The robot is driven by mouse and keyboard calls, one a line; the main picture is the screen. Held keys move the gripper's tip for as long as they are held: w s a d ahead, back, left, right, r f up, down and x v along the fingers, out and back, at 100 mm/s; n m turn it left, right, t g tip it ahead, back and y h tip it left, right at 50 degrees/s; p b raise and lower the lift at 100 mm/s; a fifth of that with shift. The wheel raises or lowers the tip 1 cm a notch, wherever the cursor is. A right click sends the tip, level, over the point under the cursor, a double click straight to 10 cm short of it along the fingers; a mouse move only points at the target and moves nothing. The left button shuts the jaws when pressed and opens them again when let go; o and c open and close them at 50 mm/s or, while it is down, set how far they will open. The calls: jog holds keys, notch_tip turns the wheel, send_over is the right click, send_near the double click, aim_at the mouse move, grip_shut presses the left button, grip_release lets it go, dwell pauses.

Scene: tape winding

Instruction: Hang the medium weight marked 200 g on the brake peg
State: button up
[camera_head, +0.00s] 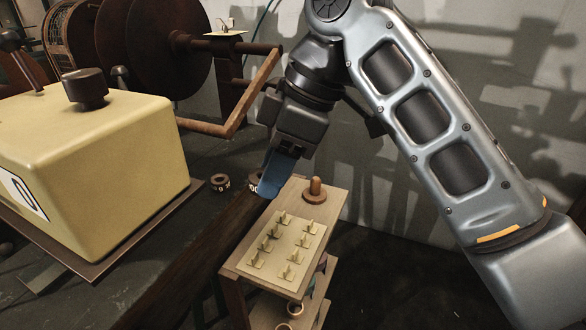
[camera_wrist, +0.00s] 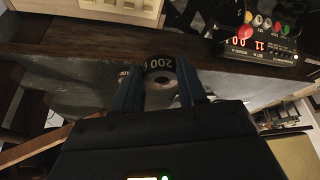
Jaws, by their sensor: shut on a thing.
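My gripper (camera_head: 275,180) has blue fingers and points down at the bench edge beside the small wooden stand. In the wrist view the two fingers (camera_wrist: 161,90) are shut on a dark ring-shaped weight (camera_wrist: 159,64) with white lettering that reads 200. In the head view only a sliver of this weight (camera_head: 253,187) shows at the left of the fingers. Another dark ring weight (camera_head: 220,182) lies on the bench to the left; a marked weight (camera_wrist: 123,74) also shows beside the left finger in the wrist view. I cannot identify the brake peg.
A cream machine housing (camera_head: 90,150) fills the left. A wooden frame arm (camera_head: 253,90) reaches out behind. A panel with colored buttons (camera_wrist: 262,38) shows in the wrist view.

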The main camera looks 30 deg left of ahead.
jog(key=s+a+r+p, duration=0.2)
jog(key=a+r+p, duration=0.7)
jog(key=r+p, duration=0.1)
jog(key=s+a+r+p, duration=0.3)
jog(key=a+r+p, duration=0.6)
jog(key=p, duration=0.4)
jog(key=shift+s+a+r, duration=0.15)
jog(key=shift+s+r, duration=0.2)
jog(key=shift+r, duration=0.45)
jog(key=shift+f, duration=0.1)
jog(key=shift+f+b, duration=2)
jog(key=shift+f, duration=2.3)
